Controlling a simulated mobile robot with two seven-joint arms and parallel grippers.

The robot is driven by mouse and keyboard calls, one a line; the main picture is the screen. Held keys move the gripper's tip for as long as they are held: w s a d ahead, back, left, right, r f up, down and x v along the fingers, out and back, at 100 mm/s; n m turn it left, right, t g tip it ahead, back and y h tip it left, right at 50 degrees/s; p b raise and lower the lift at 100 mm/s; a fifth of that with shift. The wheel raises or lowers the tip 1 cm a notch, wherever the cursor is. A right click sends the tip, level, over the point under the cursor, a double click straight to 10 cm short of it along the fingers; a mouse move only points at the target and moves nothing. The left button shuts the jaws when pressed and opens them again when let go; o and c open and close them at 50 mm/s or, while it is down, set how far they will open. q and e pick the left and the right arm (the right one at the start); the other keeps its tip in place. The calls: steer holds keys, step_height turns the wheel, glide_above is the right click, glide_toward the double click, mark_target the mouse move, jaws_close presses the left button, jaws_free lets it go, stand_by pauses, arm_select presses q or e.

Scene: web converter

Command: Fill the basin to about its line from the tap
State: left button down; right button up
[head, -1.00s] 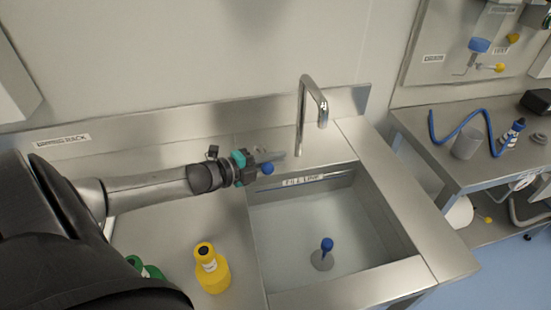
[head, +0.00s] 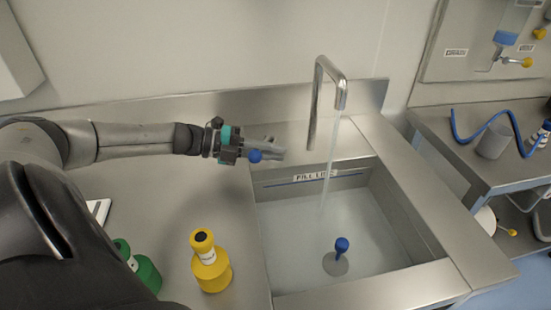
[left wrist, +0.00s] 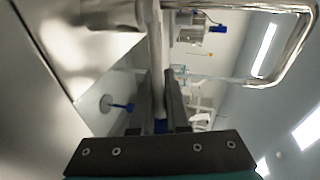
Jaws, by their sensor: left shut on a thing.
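The chrome tap (head: 320,95) arches over the steel basin (head: 440,225), and a thin stream of water (head: 329,165) falls from its spout into the basin. The FILL LINE label and blue line (head: 318,179) show on the basin's back wall. A plug with a blue knob (head: 342,245) stands on the basin floor. My left gripper (head: 268,152) is shut on the blue tap handle (head: 255,156), left of the spout. In the left wrist view the fingers (left wrist: 160,100) close around something blue, and the tap (left wrist: 290,50) shows at the right. My right gripper is not in view.
A yellow bottle (head: 209,262) and a green bottle (head: 145,270) stand on the counter left of the basin. A side bench (head: 455,135) at the right holds a grey cup (head: 493,141) and a blue hose (head: 470,139).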

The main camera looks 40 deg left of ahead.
arm_select(q)
steer(key=c, duration=0.9)
jaws_free()
steer(key=shift+a, duration=0.1)
steer(key=p+v, duration=0.5)
steer(key=v, duration=0.8)
steer(key=shift+s+a+r, duration=0.2)
steer(key=shift+a, duration=0.1)
steer(key=shift+s+a+r, duration=0.1)
steer(key=shift+s+a, duration=0.35)
steer(key=shift+s, duration=0.05)
